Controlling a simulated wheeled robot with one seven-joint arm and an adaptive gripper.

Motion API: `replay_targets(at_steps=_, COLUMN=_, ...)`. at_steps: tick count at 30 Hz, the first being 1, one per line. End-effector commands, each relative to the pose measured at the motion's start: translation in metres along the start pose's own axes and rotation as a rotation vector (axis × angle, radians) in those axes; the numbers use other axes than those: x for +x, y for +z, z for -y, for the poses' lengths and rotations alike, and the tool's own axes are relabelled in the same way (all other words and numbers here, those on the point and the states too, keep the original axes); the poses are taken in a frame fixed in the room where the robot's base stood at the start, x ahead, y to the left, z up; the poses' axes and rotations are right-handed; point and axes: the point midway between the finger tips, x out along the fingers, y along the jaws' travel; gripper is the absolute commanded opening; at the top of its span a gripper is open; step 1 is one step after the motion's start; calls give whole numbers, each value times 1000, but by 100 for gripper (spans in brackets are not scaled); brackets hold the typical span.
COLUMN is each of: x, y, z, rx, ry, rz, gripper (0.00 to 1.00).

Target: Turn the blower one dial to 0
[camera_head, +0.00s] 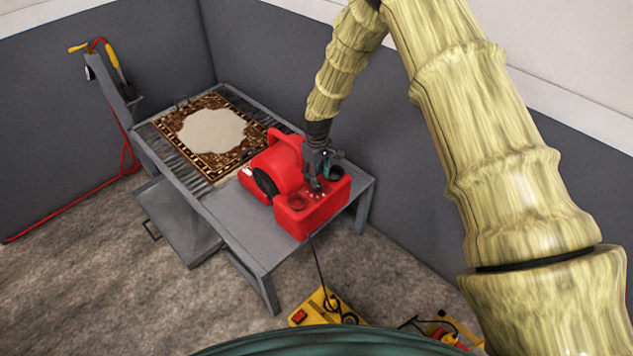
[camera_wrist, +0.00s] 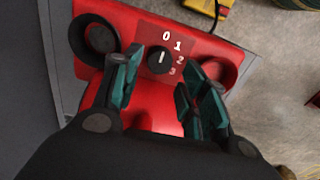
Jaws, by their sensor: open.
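The red blower (camera_head: 283,170) sits on the right part of a grey table; its red panel also shows in the wrist view (camera_wrist: 148,28). On the panel is a round black dial (camera_wrist: 158,64) with a white line, and the numbers 0, 1, 2 and 3 run around its right side. The white line stands nearly upright, its upper end roughly toward the 0. My gripper (camera_wrist: 161,60) is open, with one teal-padded finger on each side of the dial. Whether the fingers touch the dial cannot be told. In the head view my gripper (camera_head: 316,182) is over the blower and hides the dial.
The grey table (camera_head: 231,213) also holds a patterned rug (camera_head: 178,145) on slats. Walls stand close behind it. A yellow box (camera_head: 327,308) and a yellow tool carrier (camera_head: 447,328) are on the floor in front.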

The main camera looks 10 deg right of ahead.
Motion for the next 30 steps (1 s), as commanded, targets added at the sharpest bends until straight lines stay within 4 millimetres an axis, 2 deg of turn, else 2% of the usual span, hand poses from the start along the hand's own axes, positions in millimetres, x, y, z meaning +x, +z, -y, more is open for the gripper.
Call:
replay_targets(at_steps=6, x=-38, y=0, z=0, rx=0, ry=0, rz=-1, gripper=43)
replay_targets(at_steps=12, x=-62, y=1, z=0, rx=0, ry=0, rz=0, gripper=43)
replay_targets(at_steps=18, x=-70, y=1, z=0, rx=0, ry=-1, rz=2, gripper=43)
replay_targets(at_steps=30, x=-71, y=1, z=0, rx=0, ry=-1, rz=1, gripper=43)
